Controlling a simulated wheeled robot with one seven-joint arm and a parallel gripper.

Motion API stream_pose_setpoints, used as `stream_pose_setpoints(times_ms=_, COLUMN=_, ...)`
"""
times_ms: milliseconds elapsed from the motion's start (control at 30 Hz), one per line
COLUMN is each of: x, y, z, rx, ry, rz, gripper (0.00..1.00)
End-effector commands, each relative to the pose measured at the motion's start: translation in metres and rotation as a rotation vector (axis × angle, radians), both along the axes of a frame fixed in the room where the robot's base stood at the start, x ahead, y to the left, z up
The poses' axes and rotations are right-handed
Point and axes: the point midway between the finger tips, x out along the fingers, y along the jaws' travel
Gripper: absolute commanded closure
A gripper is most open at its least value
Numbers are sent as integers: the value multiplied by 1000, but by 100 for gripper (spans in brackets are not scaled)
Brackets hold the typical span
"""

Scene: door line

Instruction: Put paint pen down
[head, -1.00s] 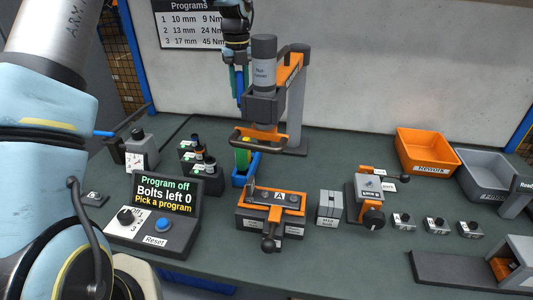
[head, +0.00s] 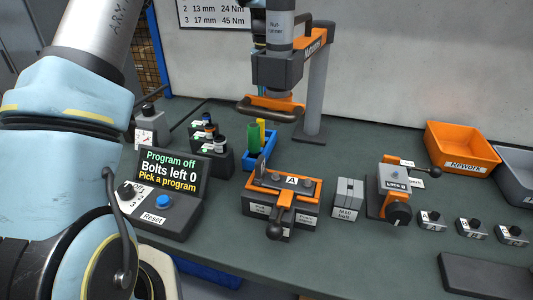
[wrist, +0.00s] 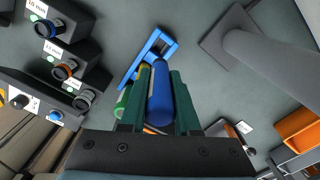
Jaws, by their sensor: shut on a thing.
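The blue paint pen (wrist: 160,95) is held between the two dark green fingers of my gripper (wrist: 160,75) in the wrist view. The blue holder (wrist: 132,76) lies beyond the pen's tip in that view, with part of it hidden by the pen and fingers. In the head view the blue holder (head: 262,163) stands on the bench with a green pen (head: 253,136) and a yellow one (head: 262,127) upright in it. The green pen (wrist: 122,104) also shows beside the left finger in the wrist view.
A control box (head: 165,195) reads "Program off, Bolts left 0". An orange rework bin (head: 460,150) is at right.

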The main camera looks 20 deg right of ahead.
Motion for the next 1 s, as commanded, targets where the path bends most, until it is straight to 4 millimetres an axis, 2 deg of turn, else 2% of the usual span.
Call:
stream_pose_setpoints(times_ms=33, x=0, y=0, z=-13, rx=0, ry=0, rz=0, gripper=100)
stream_pose_setpoints(times_ms=233, x=0, y=0, z=-28, rx=1, ry=2, rz=-1, gripper=100)
stream_pose_setpoints(times_ms=500, x=-1, y=0, z=-72, rx=1, ry=3, rz=0, gripper=100)
stream_pose_setpoints(times_ms=733, x=-1, y=0, z=-91, rx=1, ry=2, rz=0, gripper=100)
stream_pose_setpoints(times_ms=900, x=-1, y=0, z=-114, rx=2, ry=3, rz=-1, gripper=100)
stream_pose_setpoints(times_ms=1000, x=0, y=0, z=-119, rx=0, ry=-1, rz=0, gripper=100)
